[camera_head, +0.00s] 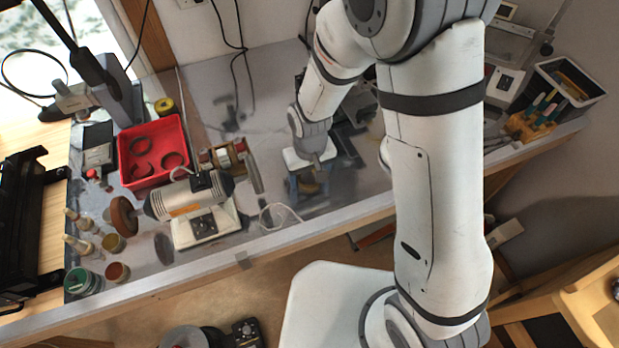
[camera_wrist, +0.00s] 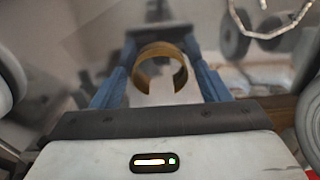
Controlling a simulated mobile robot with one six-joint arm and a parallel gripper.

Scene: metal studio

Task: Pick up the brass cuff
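The brass cuff (camera_wrist: 178,65) is a C-shaped golden band between the two blue fingers of my gripper (camera_wrist: 160,72) in the wrist view. Its opening faces the near side. The fingers stand apart on either side of it, with what look like narrow gaps; firm contact does not show. In the head view my gripper (camera_head: 310,188) points down, low over the grey bench right of the grinder. The cuff (camera_head: 309,188) shows there as a small brass patch between the fingers, partly hidden by them.
A bench grinder (camera_head: 188,200) stands left of my gripper, with a red tray (camera_head: 125,170) of dark rings behind it. A black bin (camera_head: 590,98) and tool holder (camera_head: 530,127) are at right.

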